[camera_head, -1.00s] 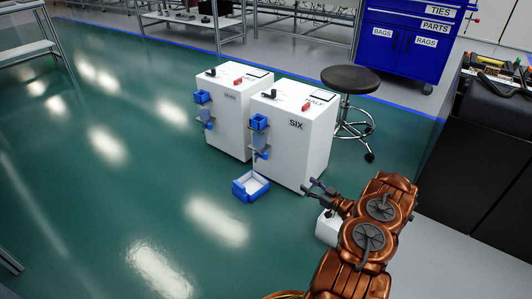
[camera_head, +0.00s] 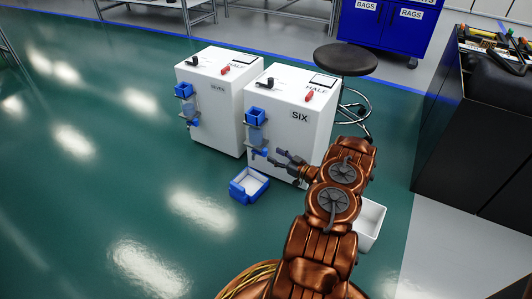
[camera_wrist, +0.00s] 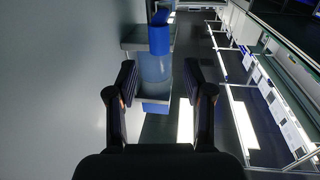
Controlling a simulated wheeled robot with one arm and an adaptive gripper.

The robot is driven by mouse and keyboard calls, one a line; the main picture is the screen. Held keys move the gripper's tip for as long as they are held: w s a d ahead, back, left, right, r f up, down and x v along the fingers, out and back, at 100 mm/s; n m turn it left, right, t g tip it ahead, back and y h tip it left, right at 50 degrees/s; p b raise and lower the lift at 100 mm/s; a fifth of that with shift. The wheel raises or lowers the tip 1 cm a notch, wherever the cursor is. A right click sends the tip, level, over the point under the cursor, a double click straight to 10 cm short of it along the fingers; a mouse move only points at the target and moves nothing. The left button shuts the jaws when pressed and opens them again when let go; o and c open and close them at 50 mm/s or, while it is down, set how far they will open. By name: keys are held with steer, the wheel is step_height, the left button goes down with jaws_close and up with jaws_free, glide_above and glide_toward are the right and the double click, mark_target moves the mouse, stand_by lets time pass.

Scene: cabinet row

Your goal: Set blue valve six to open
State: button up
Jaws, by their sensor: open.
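The cabinet marked SIX (camera_head: 299,132) is a white box with a HALF label on top. On its left face are a blue hopper (camera_head: 255,116), a clear bluish cylinder (camera_head: 255,134) and a small blue valve (camera_head: 260,152) low down. My gripper (camera_head: 276,157) is open and empty, just right of that valve in the head view; I cannot tell whether they touch. In the wrist view, my spread fingers (camera_wrist: 159,78) flank the bluish cylinder (camera_wrist: 155,68), with a blue part (camera_wrist: 158,40) beyond and a blue block (camera_wrist: 156,107) between them. The valve's setting is too small to read.
A second cabinet marked SEVEN (camera_head: 222,105) stands close on the left with similar blue fittings. A blue-edged tray (camera_head: 249,184) lies on the floor below the valve. A stool (camera_head: 346,61) stands behind right; a black bench (camera_head: 475,150) is at right. Floor at left is clear.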

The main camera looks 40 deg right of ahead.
steer(key=shift+w+a+b, duration=0.15)
steer(key=shift+w+b, duration=0.2)
steer(key=shift+w, duration=0.75)
steer(key=shift+w+a+b, duration=0.1)
steer(key=shift+w+b, duration=0.25)
steer(key=shift+w, duration=0.75)
jaws_close()
